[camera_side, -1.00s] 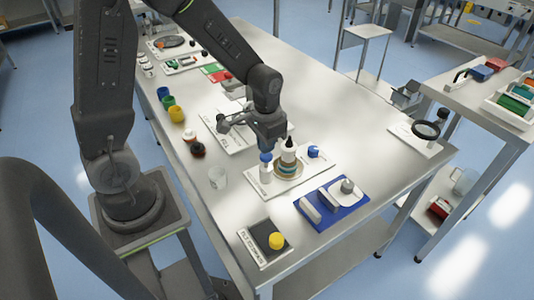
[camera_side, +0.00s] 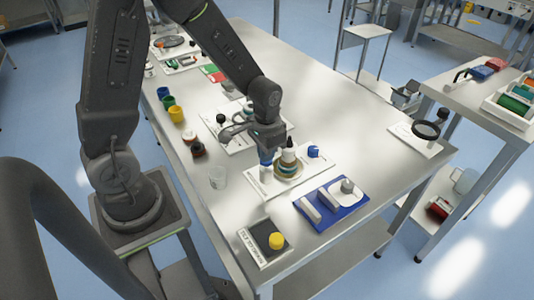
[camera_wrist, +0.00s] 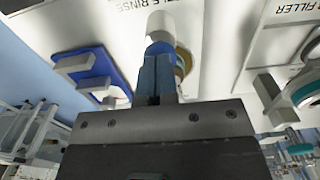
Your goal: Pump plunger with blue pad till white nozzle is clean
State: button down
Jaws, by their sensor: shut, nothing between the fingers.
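My gripper (camera_side: 266,160) is shut, with blue fingertips, and points down at a small white cylinder (camera_side: 265,173) on the white nozzle rinse board (camera_side: 258,190). In the wrist view, the blue fingertips (camera_wrist: 158,68) meet or nearly meet the white cylinder (camera_wrist: 160,24); contact is not certain. Right beside it stands a bottle with a white body and a dark-tipped nozzle (camera_side: 288,144), above tan and teal rings. A blue round piece (camera_side: 313,151) sits at the board's right. Whether the nozzle is clean is too small to tell.
A blue tray (camera_side: 335,208) with grey blocks lies in front. A dark pad with a yellow knob (camera_side: 276,240) is near the front edge. A clear cup (camera_side: 218,177) stands at left. Several coloured jars line the left edge. The table's right middle is clear.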

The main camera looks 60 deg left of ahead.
jog(key=shift+f, duration=0.4)
jog(key=shift+r, duration=2.3)
jog(key=shift+r, duration=2.95)
jog(key=shift+r, duration=0.15)
jog(key=s+d+r+t, duration=0.4)
jog(key=s+r+t, duration=0.1)
jog(key=s+r, duration=0.6)
jog(key=shift+s+t, duration=0.3)
jog(key=shift+s, duration=0.45)
